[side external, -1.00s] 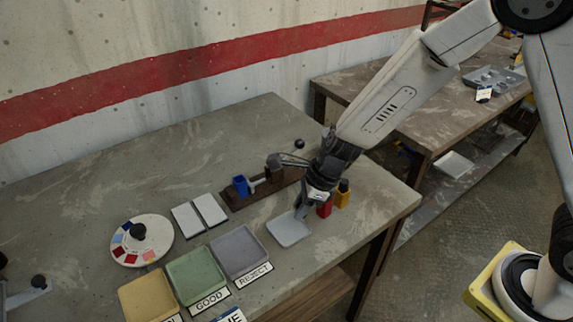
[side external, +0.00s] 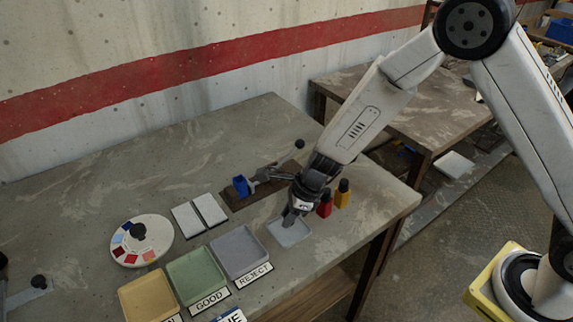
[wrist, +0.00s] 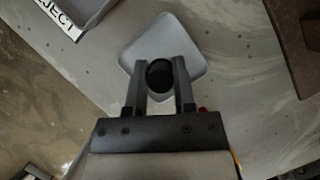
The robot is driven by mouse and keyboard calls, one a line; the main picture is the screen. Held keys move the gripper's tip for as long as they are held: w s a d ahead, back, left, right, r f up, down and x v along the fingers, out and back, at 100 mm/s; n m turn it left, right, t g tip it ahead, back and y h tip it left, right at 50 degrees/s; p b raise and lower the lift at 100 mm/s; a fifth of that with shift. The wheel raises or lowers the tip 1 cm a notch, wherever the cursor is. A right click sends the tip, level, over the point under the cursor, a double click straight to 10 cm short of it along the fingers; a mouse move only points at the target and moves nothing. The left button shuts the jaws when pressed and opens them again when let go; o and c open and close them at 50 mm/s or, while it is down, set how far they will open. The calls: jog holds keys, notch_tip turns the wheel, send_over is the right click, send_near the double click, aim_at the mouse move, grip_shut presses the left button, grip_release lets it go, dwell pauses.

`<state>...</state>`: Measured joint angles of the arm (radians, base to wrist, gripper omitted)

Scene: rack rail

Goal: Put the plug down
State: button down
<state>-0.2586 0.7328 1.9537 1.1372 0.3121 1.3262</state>
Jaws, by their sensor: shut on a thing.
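My gripper (side external: 289,219) is low over the small pale grey tray (side external: 300,237) near the table's front edge. In the wrist view, my gripper (wrist: 160,78) is shut on the plug (wrist: 159,70), a dark piece with a round black end between the two fingers. The tray (wrist: 182,30) shows behind and below the plug. In the side view the plug is hidden by the gripper. I cannot tell whether the plug touches the tray.
A brown rack (side external: 235,201) with a blue piece (side external: 241,186) lies behind. The grey REJECT bin (side external: 239,252) is to the left, beside the green GOOD bin (side external: 196,276).

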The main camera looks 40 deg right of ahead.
jog(key=shift+f, duration=0.85)
jog(key=shift+f, duration=0.15)
jog(key=shift+c, duration=2.1)
grip_release()
jog(key=v, duration=1.2)
